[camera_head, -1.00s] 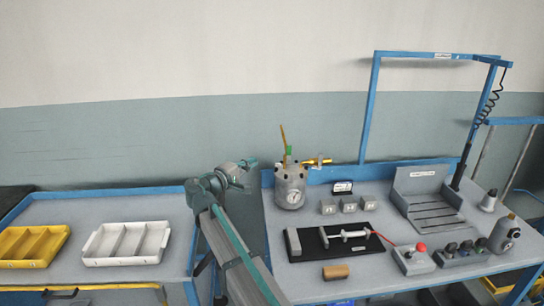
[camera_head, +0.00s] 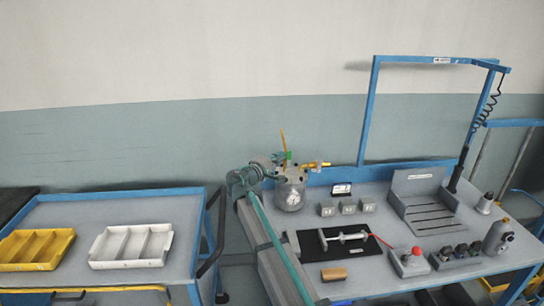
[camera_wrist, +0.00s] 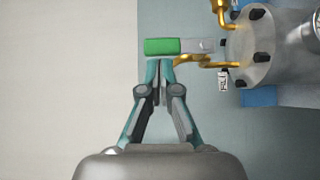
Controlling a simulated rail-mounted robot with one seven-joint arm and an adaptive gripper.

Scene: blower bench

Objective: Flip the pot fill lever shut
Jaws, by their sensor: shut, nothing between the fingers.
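The grey pot (camera_head: 290,192) stands at the back left of the bench, with brass fittings on its lid. In the wrist view the pot (camera_wrist: 262,50) lies sideways at the upper right. A green-sleeved handle (camera_wrist: 162,46) with a pale stem points left there, above a bent brass piece (camera_wrist: 205,62) beside a small tag (camera_wrist: 223,82) that seems to read FILL. I cannot tell for sure which is the fill lever. My gripper (camera_wrist: 160,63) is shut and empty, its fingertips right beside the green sleeve. Contact is unclear. In the head view my gripper (camera_head: 279,159) is at the pot's upper left.
A yellow upright rod (camera_head: 283,137) and a brass side fitting (camera_head: 315,165) rise close to the pot lid. A cart with a white tray (camera_head: 130,262) stands left.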

